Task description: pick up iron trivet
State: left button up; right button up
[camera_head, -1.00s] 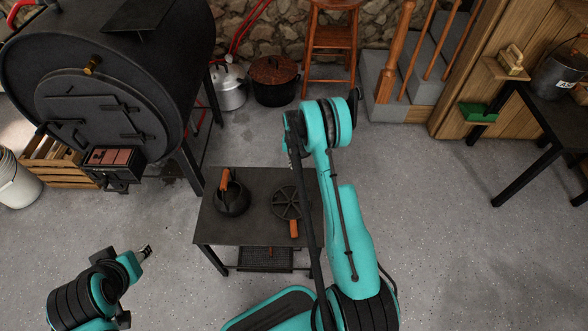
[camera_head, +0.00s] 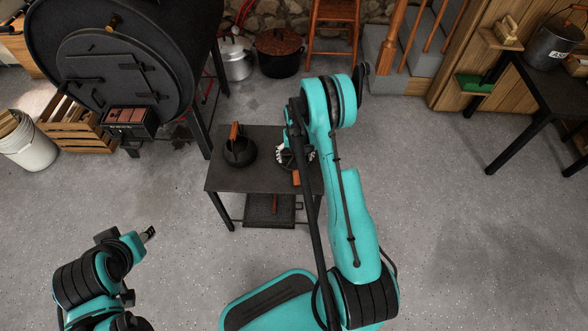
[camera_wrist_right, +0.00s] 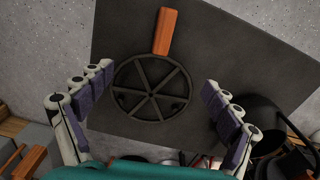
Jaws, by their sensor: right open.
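The iron trivet is a dark round spoked ring with a wooden handle. In the right wrist view the trivet (camera_wrist_right: 150,88) lies flat on the dark table (camera_wrist_right: 225,60), between and beyond my open fingers. In the head view its wooden handle (camera_head: 296,178) shows, and my right arm and gripper hide much of the ring. My right gripper (camera_head: 297,153) is above the trivet, open and empty; it also shows in the right wrist view (camera_wrist_right: 155,100). My left gripper (camera_head: 149,234) is low at the left, away from the table, too small to read.
A black kettle (camera_head: 240,152) with a wooden handle stands on the same table, left of the trivet. The barrel stove (camera_head: 120,75) is behind at the left. Pots (camera_head: 278,52) stand on the floor behind. Open floor lies to the right.

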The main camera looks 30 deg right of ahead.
aim_at(296, 170)
notch_tip(296, 170, down, 4)
jog(key=shift+r+b, duration=0.1)
jog(key=shift+b, duration=0.6)
notch_tip(296, 170, down, 4)
jog(key=shift+s+f+b, duration=0.15)
jog(key=shift+f+b, duration=0.1)
jog(key=shift+b, duration=1)
jog(key=shift+r, duration=0.15)
jog(key=shift+c, duration=0.5)
grip_shut()
